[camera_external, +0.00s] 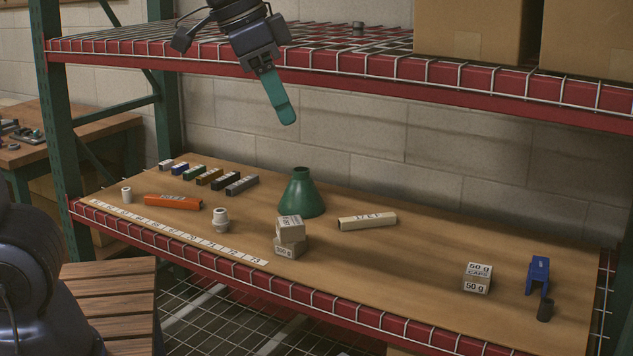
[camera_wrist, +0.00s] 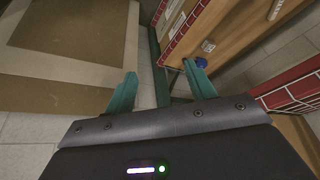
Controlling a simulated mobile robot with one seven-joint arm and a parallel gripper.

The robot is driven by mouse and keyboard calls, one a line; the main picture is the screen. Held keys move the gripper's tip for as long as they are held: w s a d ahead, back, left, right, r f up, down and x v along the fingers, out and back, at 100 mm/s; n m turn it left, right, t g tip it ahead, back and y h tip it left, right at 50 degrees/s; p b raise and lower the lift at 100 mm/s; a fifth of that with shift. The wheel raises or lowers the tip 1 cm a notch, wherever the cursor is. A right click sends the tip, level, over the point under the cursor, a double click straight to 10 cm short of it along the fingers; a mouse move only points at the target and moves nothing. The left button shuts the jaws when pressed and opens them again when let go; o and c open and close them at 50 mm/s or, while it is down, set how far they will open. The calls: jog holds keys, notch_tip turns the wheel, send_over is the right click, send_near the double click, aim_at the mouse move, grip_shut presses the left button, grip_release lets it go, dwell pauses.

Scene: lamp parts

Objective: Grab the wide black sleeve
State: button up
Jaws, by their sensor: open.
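A short, dark cylinder, which looks like the wide black sleeve (camera_external: 545,310), stands upright at the right front of the wooden shelf board, just in front of a blue clip-like part (camera_external: 538,273). My gripper (camera_external: 284,112) hangs empty at the upper middle of the external view, in front of the upper shelf's edge and well left of the sleeve. In the wrist view its two teal fingers (camera_wrist: 161,73) are spread apart with nothing between them. A blue part (camera_wrist: 208,46) shows past the right finger. I cannot make out the sleeve there.
A green cone (camera_external: 298,195), stacked weight boxes (camera_external: 290,237), more boxes (camera_external: 478,278), a cream bar (camera_external: 367,221) and an orange bar (camera_external: 172,201) stand on the board. The red upper shelf (camera_external: 380,72) overhangs it. A small dark ring (camera_external: 358,25) sits up there.

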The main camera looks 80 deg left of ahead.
jog(key=w+f+m, duration=0.1)
jog(key=w+f, duration=0.1)
jog(key=w, duration=0.7)
jog(key=w+f, duration=0.2)
jog(key=w, duration=0.7)
jog(key=t+h, duration=0.1)
send_over(546, 301)
jog(key=s, duration=0.3)
notch_tip(546, 301, down, 40)
jog(key=shift+x, duration=3.7)
jog(key=shift+s+a, duration=0.1)
jog(key=shift+a, duration=0.05)
jog(key=c, duration=1)
